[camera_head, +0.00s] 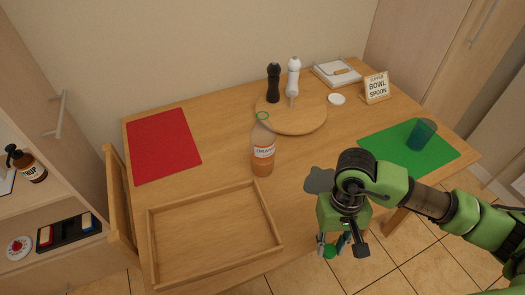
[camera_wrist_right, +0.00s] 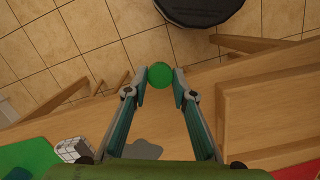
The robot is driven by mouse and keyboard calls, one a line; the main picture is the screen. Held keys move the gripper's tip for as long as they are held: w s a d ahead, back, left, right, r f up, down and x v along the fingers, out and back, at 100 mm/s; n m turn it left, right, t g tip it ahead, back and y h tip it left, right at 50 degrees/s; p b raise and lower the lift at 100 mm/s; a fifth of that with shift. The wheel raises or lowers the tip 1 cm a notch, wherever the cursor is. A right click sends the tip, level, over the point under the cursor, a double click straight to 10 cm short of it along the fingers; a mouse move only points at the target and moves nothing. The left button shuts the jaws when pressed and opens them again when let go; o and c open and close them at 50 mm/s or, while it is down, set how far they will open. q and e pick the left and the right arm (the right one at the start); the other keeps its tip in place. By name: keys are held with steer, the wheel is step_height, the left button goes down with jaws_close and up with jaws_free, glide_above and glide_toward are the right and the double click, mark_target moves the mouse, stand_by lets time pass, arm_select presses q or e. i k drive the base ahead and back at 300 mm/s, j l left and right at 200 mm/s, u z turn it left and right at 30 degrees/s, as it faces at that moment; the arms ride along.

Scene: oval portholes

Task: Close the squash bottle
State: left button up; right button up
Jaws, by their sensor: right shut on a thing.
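The squash bottle (camera_head: 263,152) stands upright on the table, just behind the wooden tray. It holds orange liquid, has a white label, and its green-ringed neck has no lid on it. My right gripper (camera_head: 333,246) is at the table's front edge, to the right of and nearer than the bottle, apart from it. In the right wrist view, its fingertips (camera_wrist_right: 160,82) are shut on a round green cap (camera_wrist_right: 160,74). The cap also shows below the gripper in the head view (camera_head: 330,252). My left gripper is not in view.
An empty wooden tray (camera_head: 152,250) lies front left, a red mat (camera_head: 160,145) behind it. A round board (camera_head: 290,120) carries a black and a white mill. A blue cup (camera_head: 420,136) stands on a green mat (camera_head: 385,145). A grey patch (camera_head: 318,180) lies right of the bottle.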

mark_target(261, 136)
steer(key=l+u, duration=0.1)
steer(key=l, duration=0.15)
steer(key=k+l, duration=0.15)
steer(key=l, duration=0.15)
steer(key=l+u, duration=0.25)
steer(key=l, duration=0.2)
steer(key=l+u, duration=0.3)
steer(key=l, duration=0.2)
steer(key=k+l+u, duration=0.1)
steer(key=l+u, duration=0.15)
steer(key=l, duration=0.2)
steer(key=k+l+u, duration=0.1)
steer(key=l+u, duration=0.15)
steer(key=l, duration=0.2)
steer(key=k+l+u, duration=0.15)
steer(key=l+u, duration=0.5)
steer(key=l, duration=0.45)
steer(key=k+l+u, duration=0.1)
steer(key=l+u, duration=0.25)
steer(key=l, duration=0.45)
